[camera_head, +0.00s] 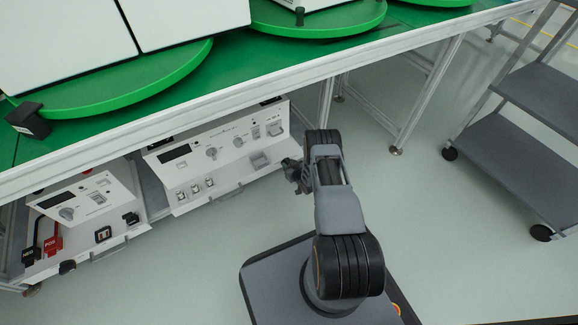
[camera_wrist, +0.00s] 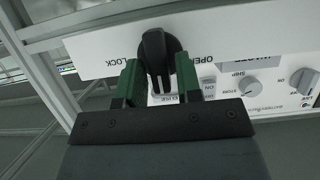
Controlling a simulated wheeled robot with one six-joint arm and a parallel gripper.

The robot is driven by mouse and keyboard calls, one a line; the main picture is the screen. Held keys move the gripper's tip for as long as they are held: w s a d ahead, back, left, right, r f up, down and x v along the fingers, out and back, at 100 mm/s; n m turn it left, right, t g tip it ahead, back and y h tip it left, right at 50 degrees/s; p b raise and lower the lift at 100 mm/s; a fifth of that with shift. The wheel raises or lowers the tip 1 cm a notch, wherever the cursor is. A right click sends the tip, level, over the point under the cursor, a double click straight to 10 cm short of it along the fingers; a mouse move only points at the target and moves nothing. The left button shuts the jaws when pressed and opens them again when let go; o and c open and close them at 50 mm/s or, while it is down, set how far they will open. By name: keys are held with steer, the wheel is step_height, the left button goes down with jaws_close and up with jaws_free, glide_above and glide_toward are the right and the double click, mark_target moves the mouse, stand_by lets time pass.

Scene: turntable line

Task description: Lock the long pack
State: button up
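The long pack appears to be the wider white unit (camera_head: 230,140) under the green-topped bench in the head view. In the wrist view its white panel (camera_wrist: 100,48) is upside down, with a black rotary knob (camera_wrist: 157,48) and the words LOCK and OPEN beside it. My gripper (camera_wrist: 157,68) has two green fingers, one on each side of the knob's grip, with gaps showing; it is open. In the head view my gripper (camera_head: 293,174) is at the right end of the wide unit. The knob cannot be made out there.
A smaller white unit (camera_head: 85,212) with black and red connectors stands to the left. Green turntables (camera_head: 140,88) carry white boxes on the bench above. Bench legs (camera_head: 425,95) stand behind, and a grey shelf cart (camera_head: 520,165) is at the right. The floor between is clear.

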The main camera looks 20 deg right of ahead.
jaws_close()
steer(key=shift+b, duration=0.3)
steer(key=m+y+b, duration=0.1)
steer(key=m+y, duration=0.1)
steer(key=m, duration=0.2)
steer(key=d+m+t+y+b, duration=0.1)
steer(key=m+y, duration=0.1)
steer(key=m, duration=0.3)
steer(key=f+m+t+y+b, duration=0.1)
steer(key=m+y, duration=0.2)
steer(key=m, duration=0.1)
steer(key=shift+d+f, duration=0.1)
steer(key=shift+d, duration=0.05)
stand_by(0.4)
steer(key=shift+w+m, duration=0.1)
steer(key=shift+m, duration=0.3)
steer(key=shift+o, duration=1.3)
jaws_free()
